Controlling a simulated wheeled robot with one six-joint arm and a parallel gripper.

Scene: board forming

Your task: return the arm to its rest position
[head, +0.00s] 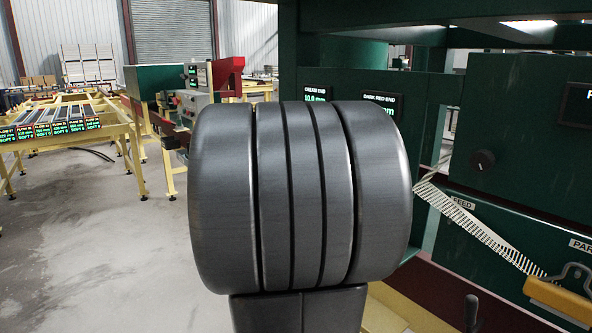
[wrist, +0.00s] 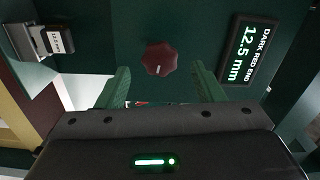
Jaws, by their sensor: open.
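My gripper (wrist: 160,70) shows in the wrist view with its two green fingers spread apart and nothing between their tips. A dark red knob (wrist: 158,59) on a dark green panel shows beyond the gap between the fingers; the picture does not show how far off it is. My grey arm link fills the middle of the head view and hides my gripper there. A display (wrist: 248,50) right of the knob reads DARK RED END 12.5 mm. It also shows in the head view (head: 391,97), partly hidden by my arm.
Yellow roller tables (head: 70,110) stand at the far left. The grey floor (head: 95,245) at left is clear.

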